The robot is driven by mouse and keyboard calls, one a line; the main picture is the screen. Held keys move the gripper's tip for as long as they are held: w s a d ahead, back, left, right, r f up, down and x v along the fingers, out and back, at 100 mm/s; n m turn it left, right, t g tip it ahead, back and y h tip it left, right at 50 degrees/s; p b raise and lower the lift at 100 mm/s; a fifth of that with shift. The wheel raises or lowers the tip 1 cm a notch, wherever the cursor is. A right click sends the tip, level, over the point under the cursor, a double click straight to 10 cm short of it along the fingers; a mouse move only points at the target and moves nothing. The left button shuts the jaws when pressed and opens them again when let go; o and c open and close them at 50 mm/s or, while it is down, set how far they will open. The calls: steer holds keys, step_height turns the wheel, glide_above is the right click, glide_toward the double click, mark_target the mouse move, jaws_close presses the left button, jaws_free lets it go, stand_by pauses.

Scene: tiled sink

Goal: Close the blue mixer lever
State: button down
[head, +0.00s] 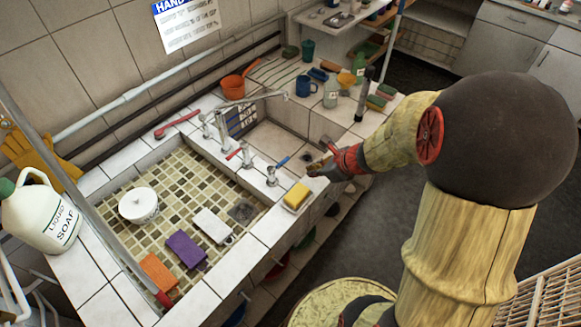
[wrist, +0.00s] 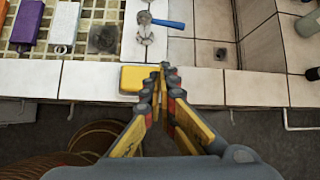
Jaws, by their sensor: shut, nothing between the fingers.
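The blue mixer lever (head: 283,162) sits on a chrome tap (head: 271,176) on the divider between the two basins, pointing up and right in the head view. In the wrist view the blue lever (wrist: 168,24) points right from its tap (wrist: 145,28), over the divider toward the right basin. My gripper (head: 318,169) is shut and empty, to the right of the lever in the head view and apart from it. In the wrist view my gripper (wrist: 160,71) is at the tiled front ledge, below the lever, with its fingertips together beside the yellow sponge (wrist: 138,78).
A second tap with a red lever (head: 234,154) stands behind the blue one, near a tall chrome faucet (head: 222,128). A blue mug (head: 305,86) and bottles stand behind the right basin.

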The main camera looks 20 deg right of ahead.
mark_target(279, 165)
steer(key=w+f+b, duration=0.1)
steer(key=w+f, duration=0.1)
steer(key=w+a+f+m+b, duration=0.1)
steer(key=w+f+b, duration=0.1)
steer(key=f, duration=0.1)
steer(key=w+a+f+m+b, duration=0.1)
steer(key=w+f, duration=0.2)
steer(key=shift+t, duration=0.3)
steer(key=shift+w+a, duration=0.25)
steer(key=shift+w, duration=0.3)
steer(key=shift+w+a, duration=0.2)
steer(key=shift+w, duration=0.35)
steer(key=shift+w+a, duration=0.2)
steer(key=shift+w, duration=0.4)
steer(key=shift+w, duration=0.1)
steer(key=shift+w+f, duration=0.15)
steer(key=shift+w, duration=0.6)
